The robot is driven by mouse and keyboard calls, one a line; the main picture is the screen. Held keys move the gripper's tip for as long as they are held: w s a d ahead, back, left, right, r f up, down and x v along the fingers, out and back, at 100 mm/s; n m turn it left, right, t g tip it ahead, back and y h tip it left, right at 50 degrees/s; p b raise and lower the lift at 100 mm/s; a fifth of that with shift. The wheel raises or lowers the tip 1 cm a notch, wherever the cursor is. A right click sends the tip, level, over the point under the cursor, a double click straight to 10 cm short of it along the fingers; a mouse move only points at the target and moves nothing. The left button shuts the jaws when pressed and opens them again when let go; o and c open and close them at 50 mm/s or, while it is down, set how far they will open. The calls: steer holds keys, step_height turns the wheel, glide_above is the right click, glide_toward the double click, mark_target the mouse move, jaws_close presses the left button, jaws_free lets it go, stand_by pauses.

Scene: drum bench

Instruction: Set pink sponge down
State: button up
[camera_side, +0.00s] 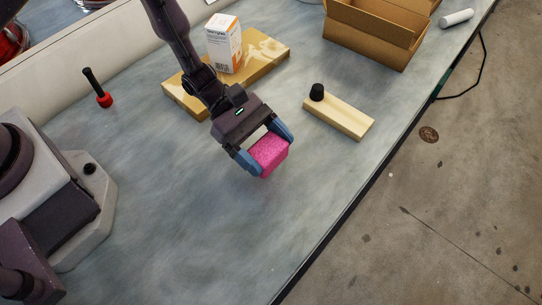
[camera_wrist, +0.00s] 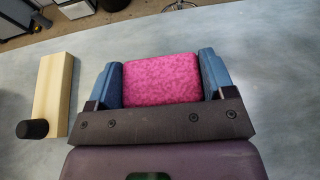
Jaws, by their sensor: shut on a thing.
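The pink sponge (camera_side: 269,155) is a speckled block held between the two blue fingers of my gripper (camera_side: 266,151). In the wrist view the sponge (camera_wrist: 162,79) fills the space between the fingers of my gripper (camera_wrist: 162,82), with a finger against each side. In the side view my gripper points down over the blue-grey bench top (camera_side: 200,230). I cannot tell for sure whether the sponge's underside touches the bench or hangs a little above it.
A wooden block (camera_side: 345,118) with a black knob (camera_side: 317,92) lies right of my gripper. Behind stand a white-orange box (camera_side: 224,44) on a tan board (camera_side: 268,50) and an open cardboard box (camera_side: 368,40). A red-and-black tool (camera_side: 104,99) is left. The bench in front is clear.

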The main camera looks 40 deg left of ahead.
mark_target(271, 160)
steer(key=shift+w+d+f, duration=0.15)
steer(key=shift+w+f, duration=0.05)
steer(key=shift+f, duration=0.1)
steer(key=shift+w+f, duration=0.1)
steer(key=shift+f, duration=1.55)
steer(key=shift+f, duration=0.2)
steer(key=o, duration=0.9)
steer(key=shift+c, duration=0.2)
steer(key=shift+r, duration=0.25)
steer(key=v, duration=1.2)
